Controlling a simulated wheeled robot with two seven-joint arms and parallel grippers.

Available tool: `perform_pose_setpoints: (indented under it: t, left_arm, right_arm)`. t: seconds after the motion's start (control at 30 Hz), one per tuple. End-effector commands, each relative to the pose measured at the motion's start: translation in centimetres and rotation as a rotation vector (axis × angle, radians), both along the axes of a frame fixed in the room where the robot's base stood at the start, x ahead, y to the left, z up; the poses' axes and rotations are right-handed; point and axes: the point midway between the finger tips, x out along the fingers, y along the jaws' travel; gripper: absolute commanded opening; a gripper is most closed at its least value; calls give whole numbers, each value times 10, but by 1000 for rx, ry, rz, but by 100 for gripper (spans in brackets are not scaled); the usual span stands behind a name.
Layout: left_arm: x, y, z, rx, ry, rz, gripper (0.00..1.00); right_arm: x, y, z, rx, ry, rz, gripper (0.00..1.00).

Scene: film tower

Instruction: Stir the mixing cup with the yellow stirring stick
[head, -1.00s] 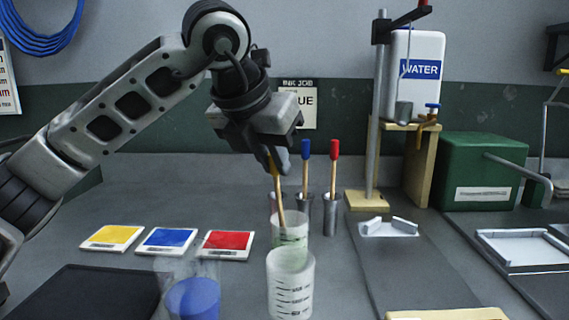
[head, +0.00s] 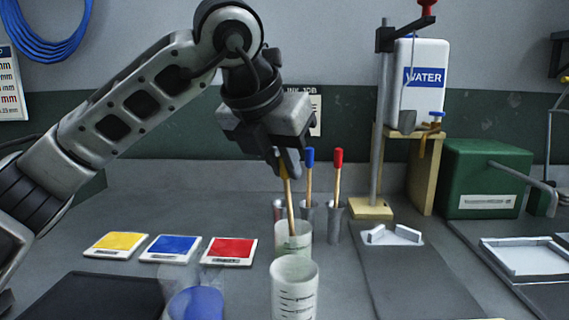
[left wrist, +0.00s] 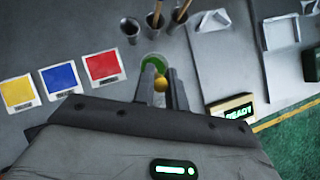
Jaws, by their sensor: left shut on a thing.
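My left gripper (head: 287,166) is shut on the yellow stirring stick (head: 290,202), near its top. The stick leans slightly, and its lower end is inside a clear cup (head: 304,240), which I take to be the mixing cup. The cup stands upright behind a frosted graduated cup (head: 294,290) that hides its lower part. In the left wrist view the stick's yellow top (left wrist: 160,85) shows between my fingers. Green contents (left wrist: 153,62) show in the cup just beyond them. The stick's lower tip is hidden. My right gripper is not in view.
Metal holders with blue (head: 309,158) and red (head: 338,158) sticks stand close behind. Yellow (head: 116,243), blue (head: 172,247) and red (head: 230,250) cards lie left. A blue-filled cup (head: 196,303) is front left. A water stand (head: 371,208) and green box (head: 487,175) are right.

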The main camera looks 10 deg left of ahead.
Motion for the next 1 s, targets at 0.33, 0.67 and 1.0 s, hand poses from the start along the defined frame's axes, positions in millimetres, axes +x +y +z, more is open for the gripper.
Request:
perform_pose_setpoints:
  t: [0.33, 0.67, 1.0]
  left_arm:
    - [-5, 2, 31, -2, -1, 0, 0]
    - [-10, 3, 58, -2, -1, 0, 0]
    - [-13, 5, 71, -1, 0, 0, 0]
  right_arm:
    - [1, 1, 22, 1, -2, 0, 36]
    - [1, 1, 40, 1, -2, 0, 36]
    - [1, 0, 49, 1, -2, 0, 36]
